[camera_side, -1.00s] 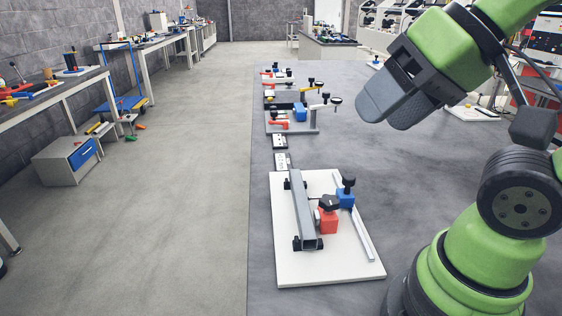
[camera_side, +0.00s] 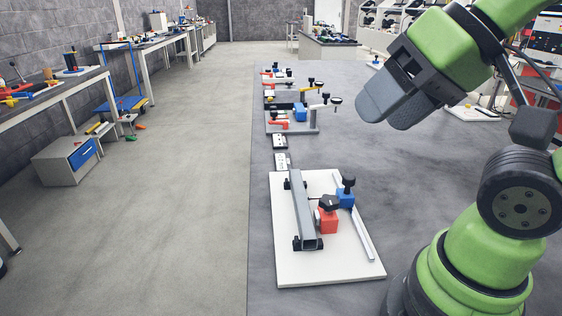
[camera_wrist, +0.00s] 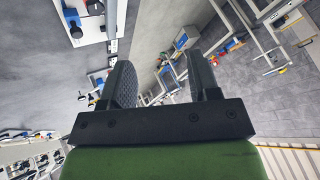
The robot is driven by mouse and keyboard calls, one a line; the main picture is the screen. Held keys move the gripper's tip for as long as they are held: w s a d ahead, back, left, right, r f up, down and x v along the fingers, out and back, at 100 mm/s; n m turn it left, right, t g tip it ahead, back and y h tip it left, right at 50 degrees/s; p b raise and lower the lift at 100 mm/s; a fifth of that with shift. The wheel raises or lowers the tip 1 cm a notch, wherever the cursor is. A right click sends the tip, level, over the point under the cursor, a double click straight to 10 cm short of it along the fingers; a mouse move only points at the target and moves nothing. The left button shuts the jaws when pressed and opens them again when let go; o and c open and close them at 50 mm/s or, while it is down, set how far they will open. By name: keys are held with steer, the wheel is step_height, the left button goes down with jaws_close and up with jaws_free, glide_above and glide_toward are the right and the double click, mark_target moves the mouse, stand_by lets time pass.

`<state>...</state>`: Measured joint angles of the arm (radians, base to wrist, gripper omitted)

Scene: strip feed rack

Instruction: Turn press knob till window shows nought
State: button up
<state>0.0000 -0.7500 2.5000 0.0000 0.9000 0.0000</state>
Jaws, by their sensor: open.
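A white board (camera_side: 300,262) lies on the grey table in the side view. It carries a long grey bar (camera_side: 303,212), a red block (camera_side: 328,221) with a black knob (camera_side: 328,202), and a blue block (camera_side: 346,199) with another black knob (camera_side: 348,181). I cannot tell which is the press knob, and no window or number is readable. My gripper (camera_side: 386,116) hangs above the table, up and right of the board, apart from everything. In the wrist view my gripper (camera_wrist: 160,72) has its two fingers spread, with nothing between them.
Two small dark-and-white plates (camera_side: 281,151) lie behind the board. Further back stand fixtures with red and blue parts and black knobs (camera_side: 292,118). The table's left edge runs close beside the board. The table right of the board is clear up to my arm.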

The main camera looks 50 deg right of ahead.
steer(key=shift+o, duration=1.3)
steer(key=shift+w, duration=0.1)
steer(key=m+g+h, duration=0.2)
steer(key=m+g, duration=0.5)
steer(key=m, duration=0.4)
glide_above(329, 201)
step_height(329, 201, down, 14)
steer(key=shift+f, duration=0.65)
step_height(329, 201, down, 9)
steer(key=shift+r, duration=0.1)
steer(key=c, duration=0.9)
